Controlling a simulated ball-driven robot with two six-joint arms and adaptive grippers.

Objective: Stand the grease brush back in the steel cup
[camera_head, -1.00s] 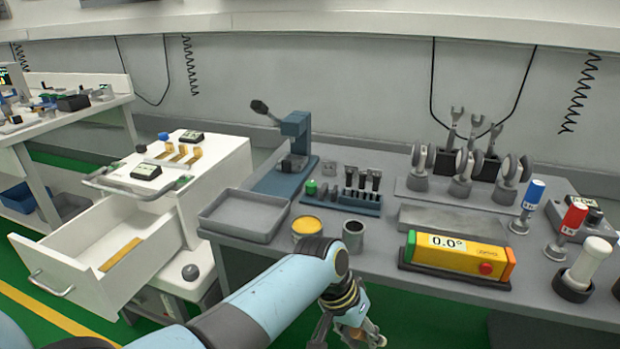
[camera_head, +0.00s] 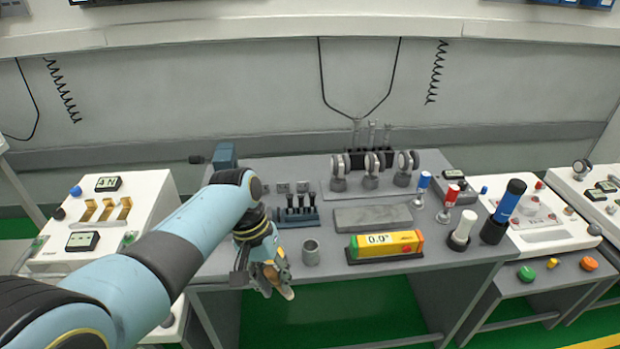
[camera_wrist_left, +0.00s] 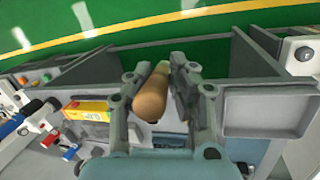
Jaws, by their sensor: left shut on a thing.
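The steel cup (camera_head: 311,252) stands upright near the front edge of the grey bench. No brush shows in its mouth. My left gripper (camera_head: 270,278) is just left of the cup and in front of the bench edge, apart from the cup. It is shut on the grease brush (camera_head: 286,291), whose tan wooden handle points down and out. In the left wrist view, the rounded wooden handle (camera_wrist_left: 152,95) lies between the two fingers (camera_wrist_left: 155,85). The brush's bristles are hidden. My right gripper is not in view.
A yellow angle gauge reading 0.0 (camera_head: 386,244) lies right of the cup, with a grey stone block (camera_head: 373,217) behind it. A dark rack (camera_head: 297,212) stands behind the cup. White and blue-topped cylinders are further right. My left arm covers the bench's left part.

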